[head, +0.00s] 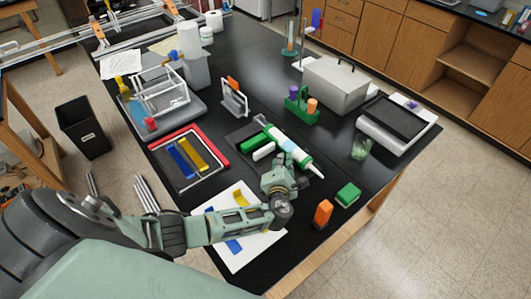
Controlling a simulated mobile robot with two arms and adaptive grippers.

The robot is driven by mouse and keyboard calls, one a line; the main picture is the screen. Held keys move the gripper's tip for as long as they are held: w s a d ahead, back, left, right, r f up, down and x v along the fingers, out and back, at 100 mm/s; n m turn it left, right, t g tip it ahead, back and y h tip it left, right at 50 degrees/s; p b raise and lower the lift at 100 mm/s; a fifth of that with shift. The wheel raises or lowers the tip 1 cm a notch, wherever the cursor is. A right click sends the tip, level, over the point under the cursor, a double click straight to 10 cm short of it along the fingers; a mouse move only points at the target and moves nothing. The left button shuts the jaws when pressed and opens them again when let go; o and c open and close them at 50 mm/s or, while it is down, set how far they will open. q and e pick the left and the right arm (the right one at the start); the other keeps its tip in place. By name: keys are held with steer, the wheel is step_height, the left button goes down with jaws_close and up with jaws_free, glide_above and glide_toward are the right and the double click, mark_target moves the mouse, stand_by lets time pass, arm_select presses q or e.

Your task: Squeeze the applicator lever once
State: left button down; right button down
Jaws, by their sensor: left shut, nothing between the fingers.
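The applicator (290,149) looks like a green and white tube with a tapered tip toward the lower right. It lies on the black bench, close to the middle of the head view. A short white bar (263,152) and a green piece lie just left of it; I cannot tell whether either is the lever. My left gripper (278,168) is shut and empty, just in front of the applicator in the picture, and hides part of the area below it. I cannot tell whether it touches the applicator. My right gripper is not in view.
An orange block (323,212) and a green block (348,195) stand near the front edge. A white board (268,243) lies under my left forearm. A red-edged tray (219,146) is left, a green holder (301,106) behind, and a grey box (336,88) behind right.

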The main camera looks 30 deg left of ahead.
mark_target(264, 151)
arm_select(q)
steer(key=shift+w+a, duration=0.25)
steer(key=shift+a, duration=0.45)
steer(key=shift+w+a, duration=0.25)
steer(key=shift+a, duration=0.4)
steer(key=shift+a, duration=0.1)
stand_by(0.4)
steer(key=shift+w+a, duration=0.15)
steer(key=shift+a, duration=0.15)
steer(key=shift+w+a, duration=0.2)
steer(key=shift+a, duration=0.45)
steer(key=shift+w+a, duration=0.2)
steer(key=shift+a, duration=0.45)
stand_by(1.5)
steer(key=shift+d, duration=0.1)
steer(key=shift+s+d, duration=0.3)
steer(key=shift+d, duration=0.35)
steer(key=shift+s+d, duration=0.25)
steer(key=shift+d, duration=0.6)
